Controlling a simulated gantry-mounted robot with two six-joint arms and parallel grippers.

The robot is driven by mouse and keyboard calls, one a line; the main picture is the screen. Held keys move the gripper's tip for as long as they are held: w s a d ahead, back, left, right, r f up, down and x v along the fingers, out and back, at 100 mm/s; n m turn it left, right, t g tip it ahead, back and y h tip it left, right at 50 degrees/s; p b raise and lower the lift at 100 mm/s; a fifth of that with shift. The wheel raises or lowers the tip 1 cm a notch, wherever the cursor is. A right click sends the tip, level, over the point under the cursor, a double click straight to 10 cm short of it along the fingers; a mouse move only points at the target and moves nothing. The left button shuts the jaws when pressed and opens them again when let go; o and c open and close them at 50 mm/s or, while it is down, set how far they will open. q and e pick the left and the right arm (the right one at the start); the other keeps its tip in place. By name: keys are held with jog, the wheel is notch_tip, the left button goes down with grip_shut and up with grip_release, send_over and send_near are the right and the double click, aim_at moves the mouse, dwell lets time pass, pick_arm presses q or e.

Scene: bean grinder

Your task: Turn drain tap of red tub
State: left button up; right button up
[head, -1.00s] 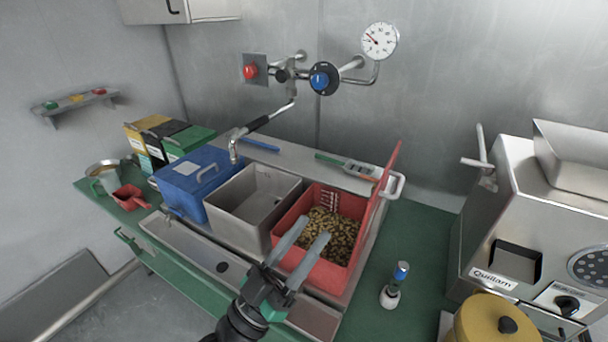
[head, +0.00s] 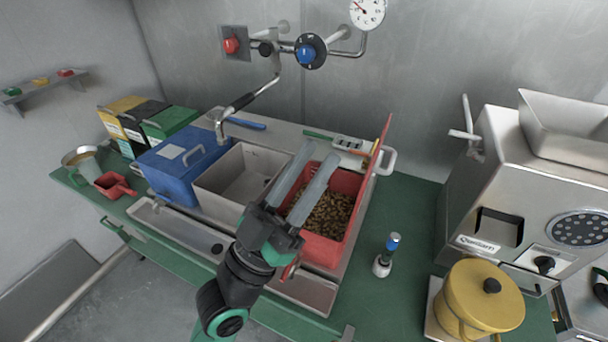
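The red tub (head: 322,249) stands at the right end of the sink row, with brown beans (head: 325,214) inside and its red lid (head: 378,160) raised on the right. A small red part (head: 290,269), apparently its drain tap, shows low at the tub's front, partly hidden by my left gripper. My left gripper (head: 320,155) reaches in from below, its two grey fingers apart and empty. In the picture they lie across the tub's left part; I cannot tell their height above it. My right gripper is not in view.
A steel tub (head: 228,203) and a blue lidded tub (head: 170,180) stand left of the red tub. A trough (head: 180,232) runs along the front. A blue-topped bottle (head: 387,255) and yellow pot (head: 485,297) are on the right. Green counter (head: 412,215) is clear behind the bottle.

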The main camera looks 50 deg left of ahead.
pick_arm(q)
jog(key=shift+w+f, duration=0.1)
jog(key=shift+f, duration=0.05)
grip_shut()
jog(key=n+g+y+b, duration=0.35)
jog(key=n+g, duration=0.65)
jog(key=n, duration=0.8)
send_near(287, 270)
jog(key=s+a, duration=0.4)
jog(key=s, duration=0.1)
jog(key=shift+y, duration=0.25)
jog(key=w+p, duration=0.1)
jog(key=w, duration=0.2)
jog(key=w+p, duration=0.1)
jog(key=w, duration=0.3)
jog(key=w+d+f+p, duration=0.1)
jog(key=w, duration=0.3)
jog(key=shift+w, duration=0.1)
